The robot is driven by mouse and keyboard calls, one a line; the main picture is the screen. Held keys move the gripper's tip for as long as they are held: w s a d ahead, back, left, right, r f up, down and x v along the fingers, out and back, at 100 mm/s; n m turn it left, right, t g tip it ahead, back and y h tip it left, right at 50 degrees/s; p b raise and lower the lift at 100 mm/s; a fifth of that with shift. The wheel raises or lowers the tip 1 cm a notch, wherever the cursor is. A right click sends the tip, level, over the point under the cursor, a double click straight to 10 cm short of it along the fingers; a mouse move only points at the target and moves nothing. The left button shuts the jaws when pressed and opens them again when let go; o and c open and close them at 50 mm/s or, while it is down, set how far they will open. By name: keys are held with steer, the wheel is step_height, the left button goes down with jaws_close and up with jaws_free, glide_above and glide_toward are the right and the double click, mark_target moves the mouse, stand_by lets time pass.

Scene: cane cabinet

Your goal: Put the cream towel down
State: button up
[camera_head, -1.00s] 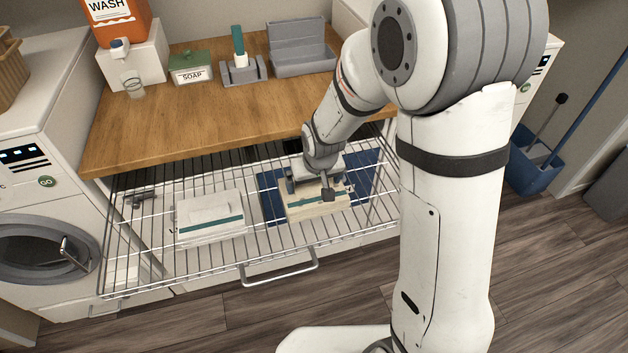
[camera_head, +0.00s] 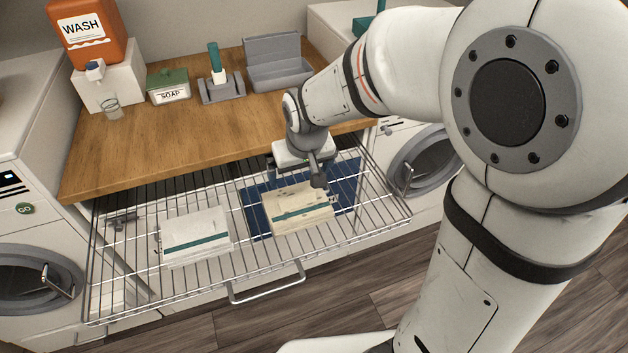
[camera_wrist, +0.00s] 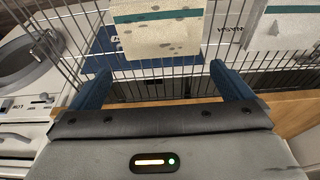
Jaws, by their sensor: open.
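The cream towel (camera_head: 297,208), folded with a teal stripe and dark spots, lies on a blue mat (camera_head: 252,207) in the pulled-out wire rack (camera_head: 245,258). It also shows in the wrist view (camera_wrist: 160,32), at the top, beyond the fingertips. My gripper (camera_head: 318,180) is above the towel's back edge. In the wrist view my gripper (camera_wrist: 163,85) has its two blue fingers wide apart with nothing between them but rack wires. The towel is apart from the fingers.
A white towel (camera_head: 195,236) with a teal stripe lies left of the mat in the rack. The wooden counter (camera_head: 190,135) above holds a soap box (camera_head: 168,88), a grey brush stand (camera_head: 222,88) and a grey open bin (camera_head: 275,65). Washers stand on both sides.

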steer(key=s+d+r+m+h, duration=0.1)
steer(key=s+d+r+m, duration=0.2)
steer(key=s+d, duration=1)
step_height(320, 180, up, 2)
steer(key=s, duration=0.2)
steer(key=shift+s+d+g, duration=0.15)
steer(key=shift+s+g, duration=0.15)
